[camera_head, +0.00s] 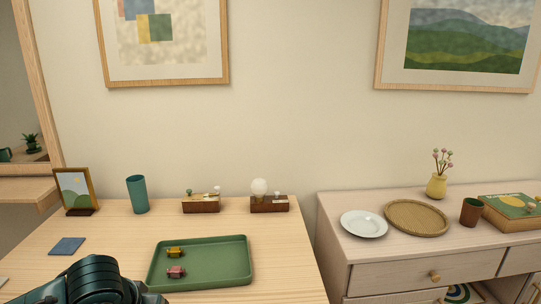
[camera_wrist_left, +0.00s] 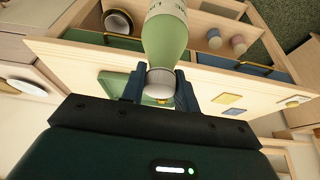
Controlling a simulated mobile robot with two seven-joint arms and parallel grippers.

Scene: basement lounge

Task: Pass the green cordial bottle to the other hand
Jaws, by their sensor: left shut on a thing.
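The green cordial bottle (camera_wrist_left: 166,38) shows in the left wrist view, with a pale label at the top edge and a whitish cap end toward my gripper. The fingers of my left gripper (camera_wrist_left: 160,88) are shut on the bottle at its capped end. The far end of the bottle is cut off by the frame. In the head view a dark part of my left arm shows at the lower left; the bottle and the gripper's fingers are out of that frame. My right gripper is in neither view.
A green tray (camera_head: 205,280) with two small toy-like pieces lies on the wooden table. A teal cup (camera_head: 138,194), a picture frame (camera_head: 75,190) and two wooden blocks stand behind it. A cabinet at right bears a white plate (camera_head: 364,223) and a woven tray (camera_head: 417,203).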

